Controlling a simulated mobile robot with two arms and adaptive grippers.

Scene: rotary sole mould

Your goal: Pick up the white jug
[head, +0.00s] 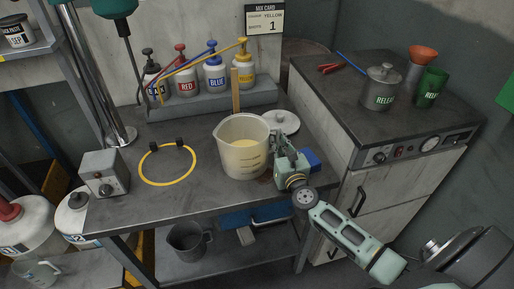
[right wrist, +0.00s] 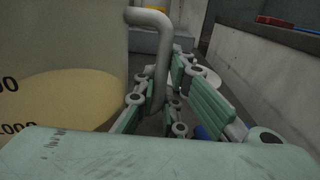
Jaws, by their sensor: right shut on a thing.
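The white jug (head: 243,160) stands upright on the dark workbench, with a pale yellow content inside and scale marks on its wall. In the right wrist view the jug's wall (right wrist: 60,70) fills the left side, and its handle (right wrist: 157,50) comes down between the fingers. My right gripper (head: 284,154) is at the jug's right side, shut on the handle. In the right wrist view the green-padded fingers (right wrist: 165,95) are on both sides of the handle. The lower end of the handle is partly hidden by the fingers. My left gripper is not in view.
A yellow ring (head: 168,182) lies left of the jug beside a grey control box (head: 103,172). Several pump bottles (head: 214,75) stand on a raised block behind. A white lid (head: 282,122) lies behind right. A cabinet (head: 400,125) bears a pot (head: 382,88) and green cup (head: 431,88).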

